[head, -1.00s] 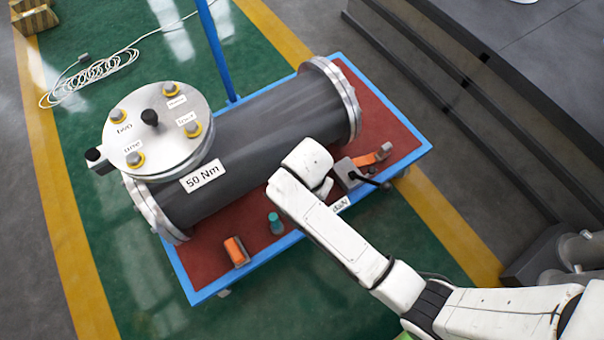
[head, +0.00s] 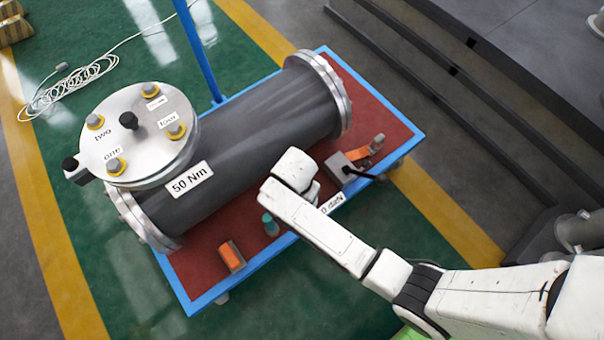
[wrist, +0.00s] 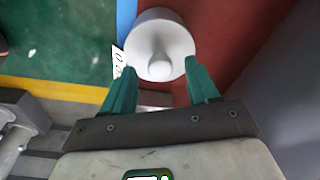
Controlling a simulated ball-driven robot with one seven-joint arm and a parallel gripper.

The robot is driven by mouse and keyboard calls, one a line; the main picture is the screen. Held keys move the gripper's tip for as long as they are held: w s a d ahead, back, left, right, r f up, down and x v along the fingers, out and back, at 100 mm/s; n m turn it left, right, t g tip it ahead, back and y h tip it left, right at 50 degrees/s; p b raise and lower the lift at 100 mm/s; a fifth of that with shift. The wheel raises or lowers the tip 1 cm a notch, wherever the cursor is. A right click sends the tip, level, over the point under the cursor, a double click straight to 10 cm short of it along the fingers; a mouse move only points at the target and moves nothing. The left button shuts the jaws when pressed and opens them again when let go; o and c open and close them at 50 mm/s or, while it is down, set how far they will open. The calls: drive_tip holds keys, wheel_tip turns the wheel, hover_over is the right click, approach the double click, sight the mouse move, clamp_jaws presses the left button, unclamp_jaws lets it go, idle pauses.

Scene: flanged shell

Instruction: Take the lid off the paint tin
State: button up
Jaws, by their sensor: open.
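In the wrist view a round white lid-like top (wrist: 150,35) with a white knob (wrist: 159,64) faces me above the red surface. It appears to be the paint tin's lid; the tin's side is hidden beneath it. My gripper (wrist: 160,72) is open, its teal fingers on either side of the knob's lower part of the picture, with no grip on it. I cannot tell the height gap.
A blue-edged red trolley (head: 205,297) carries a grey flanged shell (head: 262,125) with a round bolted cover (head: 140,150). Grey steps (head: 470,110) rise at right.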

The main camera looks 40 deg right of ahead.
drive_tip(key=shift+w+d+f, duration=0.1)
drive_tip(key=shift+f, duration=0.85)
clamp_jaws()
drive_tip(key=shift+r, duration=0.15)
